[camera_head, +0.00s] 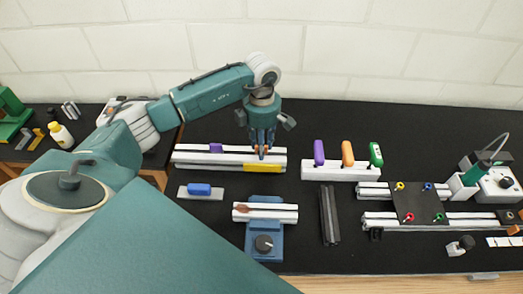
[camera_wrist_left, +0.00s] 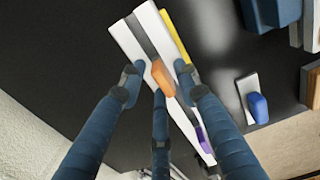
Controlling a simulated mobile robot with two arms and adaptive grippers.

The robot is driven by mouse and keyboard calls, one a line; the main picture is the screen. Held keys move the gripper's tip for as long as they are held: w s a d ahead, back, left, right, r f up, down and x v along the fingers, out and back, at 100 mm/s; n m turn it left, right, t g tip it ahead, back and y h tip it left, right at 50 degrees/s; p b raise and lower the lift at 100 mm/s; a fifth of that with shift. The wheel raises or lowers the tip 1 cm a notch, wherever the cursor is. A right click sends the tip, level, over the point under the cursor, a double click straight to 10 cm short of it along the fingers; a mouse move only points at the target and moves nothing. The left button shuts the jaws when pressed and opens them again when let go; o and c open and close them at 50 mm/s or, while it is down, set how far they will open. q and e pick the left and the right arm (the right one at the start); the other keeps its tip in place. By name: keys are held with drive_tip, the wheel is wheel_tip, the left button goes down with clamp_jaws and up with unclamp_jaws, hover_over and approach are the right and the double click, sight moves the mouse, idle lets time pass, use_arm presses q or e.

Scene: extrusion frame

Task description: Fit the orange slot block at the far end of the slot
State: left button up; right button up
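The orange slot block (camera_head: 262,153) is at the slot of the white extrusion rail (camera_head: 190,156), toward its right part. In the left wrist view the orange block (camera_wrist_left: 163,78) lies along the dark slot of the rail (camera_wrist_left: 124,38). My left gripper (camera_head: 262,147) points down over the block. In the left wrist view its fingers (camera_wrist_left: 160,80) stand around the block, with gaps visible at the sides, so it looks open. A purple block (camera_head: 215,148) sits in the same slot farther left. My right gripper is not in view.
A yellow strip (camera_head: 262,167) lies along the rail's front. A blue-handled block (camera_head: 199,189) and a blue fixture (camera_head: 264,241) stand nearer. A white holder (camera_head: 341,172) with coloured handles is to the right. A dark profile (camera_head: 329,215) lies in front of it.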

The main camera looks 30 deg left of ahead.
use_arm(q)
clamp_jaws()
drive_tip(key=shift+r, duration=0.1)
drive_tip(key=shift+w+r+b, duration=0.1)
drive_tip(key=shift+r+b, duration=0.2)
drive_tip(key=shift+r, duration=0.3)
wheel_tip(320, 180, up, 19)
drive_tip(key=b, duration=0.3)
drive_tip(key=shift+f, duration=0.2)
